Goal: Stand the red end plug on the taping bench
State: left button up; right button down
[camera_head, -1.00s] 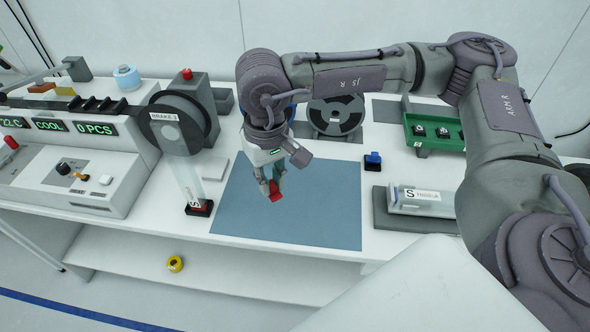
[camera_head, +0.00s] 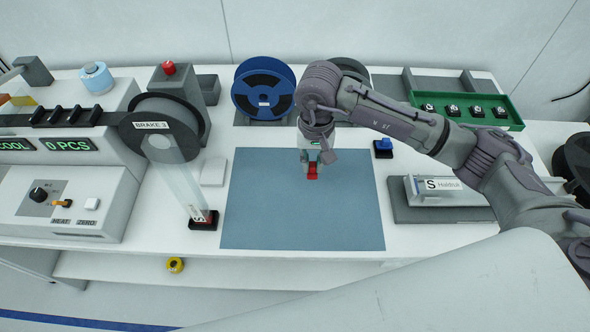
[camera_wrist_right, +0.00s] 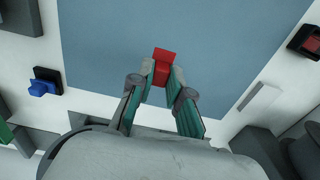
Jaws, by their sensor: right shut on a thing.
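The red end plug (camera_head: 312,172) is between the fingertips of my right gripper (camera_head: 311,166), over the upper middle of the blue-grey mat (camera_head: 260,215) on the white bench (camera_head: 300,262). In the right wrist view, the red end plug (camera_wrist_right: 163,66) is pinched between both fingers of the right gripper (camera_wrist_right: 161,80). I cannot tell whether the plug touches the mat or is just above it. My left gripper is not in view.
A blue reel (camera_head: 264,88) stands behind the mat. A blue plug (camera_head: 383,148) and a labelled clear holder (camera_head: 440,190) are to the right. A green tray (camera_head: 470,108) is at the back right. A brake reel (camera_head: 160,125) with tape is left.

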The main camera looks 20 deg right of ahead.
jog(key=w+a+f, duration=0.1)
jog(key=a, duration=0.1)
jog(key=w+a+f+p, duration=0.1)
jog(key=a, duration=0.1)
jog(key=shift+w+f, duration=0.3)
jog(key=shift+f, duration=0.05)
jog(key=shift+w+a+f, duration=0.1)
jog(key=shift+a+f, duration=0.05)
jog(key=shift+a, duration=0.05)
jog(key=shift+f+p, duration=0.3)
jog(key=shift+p, duration=0.05)
notch_tip(320, 180, down, 2)
jog(key=shift+f+p, duration=0.25)
jog(key=shift+p, duration=0.35)
jog(key=shift+f, duration=0.35)
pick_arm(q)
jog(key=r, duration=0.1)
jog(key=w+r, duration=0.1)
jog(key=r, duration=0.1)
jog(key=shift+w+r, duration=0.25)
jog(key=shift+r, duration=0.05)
pick_arm(e)
jog(key=shift+f, duration=0.15)
jog(key=shift+f, duration=0.25)
jog(key=c, duration=1.1)
grip_release()
jog(key=shift+r, duration=0.1)
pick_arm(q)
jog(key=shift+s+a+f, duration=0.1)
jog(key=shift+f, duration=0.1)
